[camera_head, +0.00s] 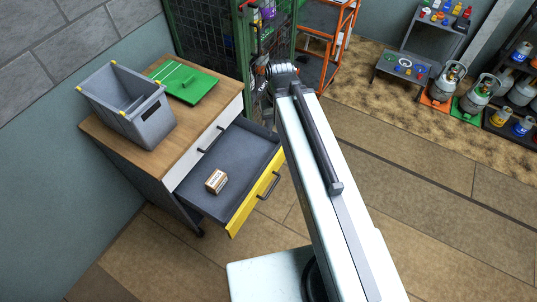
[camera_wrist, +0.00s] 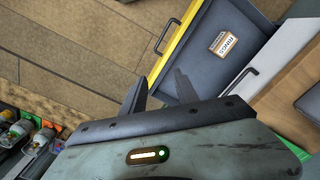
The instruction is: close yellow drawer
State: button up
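The yellow drawer's front (camera_head: 245,210) faces right in the head view, and the drawer is pulled well out of the wooden-topped cabinet. Its dark handle (camera_head: 268,186) is on the front. In the wrist view the yellow front (camera_wrist: 184,38) and handle (camera_wrist: 166,36) are beyond my fingers. A small brown labelled box (camera_head: 216,181) lies inside on the grey drawer floor; it also shows in the wrist view (camera_wrist: 224,43). My gripper (camera_wrist: 158,78) is open with nothing between its fingers. It is near the drawer's far end; whether it touches is unclear. In the head view my arm hides part of it.
A grey bin (camera_head: 155,120) and a green board (camera_head: 184,82) stand on the cabinet top (camera_head: 222,88). A green mesh cage (camera_head: 205,45) and an orange rack (camera_head: 318,50) stand behind. Gas cylinders (camera_head: 445,85) are at the far right.

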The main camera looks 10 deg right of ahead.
aim_at(251, 159)
jog(key=z, duration=0.05)
jog(key=i, duration=0.3)
jog(key=u, duration=0.1)
jog(key=k, duration=1.65)
jog(key=u, duration=1.1)
jog(key=i, duration=1.75)
jog(key=z, duration=0.65)
